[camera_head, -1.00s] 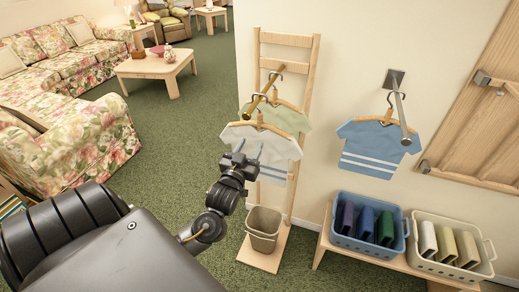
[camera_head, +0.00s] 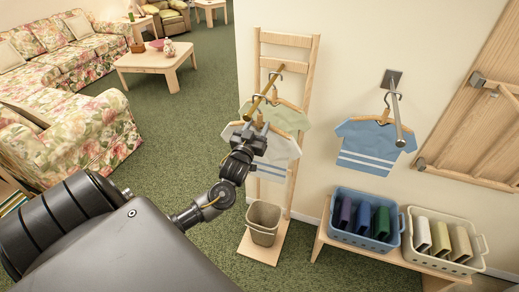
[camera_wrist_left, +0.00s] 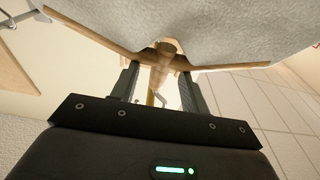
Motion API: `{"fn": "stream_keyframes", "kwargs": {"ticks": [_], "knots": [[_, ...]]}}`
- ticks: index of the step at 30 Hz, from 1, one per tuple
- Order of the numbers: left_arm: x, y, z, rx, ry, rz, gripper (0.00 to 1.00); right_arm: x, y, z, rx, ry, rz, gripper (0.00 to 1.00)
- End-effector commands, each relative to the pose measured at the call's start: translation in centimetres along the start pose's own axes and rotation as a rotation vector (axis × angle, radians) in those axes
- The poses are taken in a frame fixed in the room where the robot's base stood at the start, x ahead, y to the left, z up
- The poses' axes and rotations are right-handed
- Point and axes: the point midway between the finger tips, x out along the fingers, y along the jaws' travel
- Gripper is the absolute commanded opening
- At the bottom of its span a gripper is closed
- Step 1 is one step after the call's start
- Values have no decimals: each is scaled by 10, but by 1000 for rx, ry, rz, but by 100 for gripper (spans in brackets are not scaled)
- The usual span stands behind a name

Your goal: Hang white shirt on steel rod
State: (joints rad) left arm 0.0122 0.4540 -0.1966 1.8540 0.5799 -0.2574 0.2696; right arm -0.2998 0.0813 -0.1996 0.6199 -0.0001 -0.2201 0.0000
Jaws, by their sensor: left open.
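The white shirt (camera_head: 285,151) hangs on a wooden hanger from the brass-coloured rod (camera_head: 266,91) of a wooden rack, in front of a pale green shirt (camera_head: 293,115). The steel rod (camera_head: 396,118) sticks out from a wall plate to the right, with a blue shirt (camera_head: 368,140) on a hanger by it. My left gripper (camera_head: 257,127) is open in front of the white shirt and hides part of it. In the left wrist view its two fingers (camera_wrist_left: 160,82) stand either side of the middle of the wooden hanger (camera_wrist_left: 110,40); contact is unclear. My right gripper is out of view.
A beige bin (camera_head: 263,222) stands on the rack's base. A blue basket (camera_head: 365,217) and a cream basket (camera_head: 440,240) of books sit on a low bench to the right. A folded wooden panel (camera_head: 478,110) is on the wall. Green carpet lies open at left.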

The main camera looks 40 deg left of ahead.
Motion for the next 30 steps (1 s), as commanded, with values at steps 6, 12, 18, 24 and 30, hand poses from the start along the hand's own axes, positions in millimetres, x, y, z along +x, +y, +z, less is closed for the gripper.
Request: {"fn": "stream_keyframes", "kwargs": {"ticks": [6, 12, 18, 24, 30], "knots": [[26, 0, -3, 1, -1, 1, 45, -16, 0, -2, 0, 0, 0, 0], [28, 0, 0, 0, -2, 1, 45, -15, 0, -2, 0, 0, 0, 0], [28, 0, 0, 0, -1, 1, 28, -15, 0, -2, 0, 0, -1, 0], [28, 0, -1, 0, -1, 1, 2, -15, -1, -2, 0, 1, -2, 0], [28, 0, -1, 0, -1, 1, 0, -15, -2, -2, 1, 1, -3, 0]]}}
